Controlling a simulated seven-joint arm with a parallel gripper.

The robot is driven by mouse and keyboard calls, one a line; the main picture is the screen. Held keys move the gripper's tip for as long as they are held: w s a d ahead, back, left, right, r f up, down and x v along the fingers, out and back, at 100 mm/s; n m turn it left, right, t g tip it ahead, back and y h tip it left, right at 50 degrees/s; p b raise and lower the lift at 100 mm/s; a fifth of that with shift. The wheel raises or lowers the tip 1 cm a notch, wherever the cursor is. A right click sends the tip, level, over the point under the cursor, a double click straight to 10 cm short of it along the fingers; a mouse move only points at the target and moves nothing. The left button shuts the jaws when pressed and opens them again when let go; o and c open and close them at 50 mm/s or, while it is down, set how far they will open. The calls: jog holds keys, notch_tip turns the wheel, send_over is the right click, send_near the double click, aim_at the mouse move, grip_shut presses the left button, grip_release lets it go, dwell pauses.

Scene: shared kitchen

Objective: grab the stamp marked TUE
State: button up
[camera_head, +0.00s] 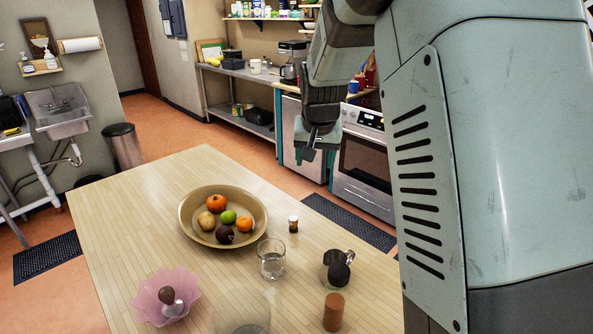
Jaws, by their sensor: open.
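No marking TUE is legible in this view, so I cannot tell which thing is the marked stamp. A brown round-knobbed thing (167,295), perhaps a stamp handle, rests in a pink wavy-edged bowl (143,303) at the table's front left. A dark round-topped thing (339,273) shows at a shiny metal cup (329,261) on the right; whether it is inside or in front is unclear. My gripper (318,145) is open and empty, high up, in the picture beyond the table's right side, apart from all these things.
The table's left side is clear. My arm covers the right.

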send_near(293, 219)
jog(key=shift+h, duration=0.3)
jog(key=x, duration=0.5)
jog(key=shift+a+f, duration=0.15)
jog(key=shift+f, duration=0.25)
jog(key=x, duration=0.5)
jog(key=shift+w+f, duration=0.2)
jog(key=shift+w, duration=0.05)
jog(key=c, duration=1.1)
jog(key=shift+r, duration=0.1)
jog(key=shift+c, duration=0.2)
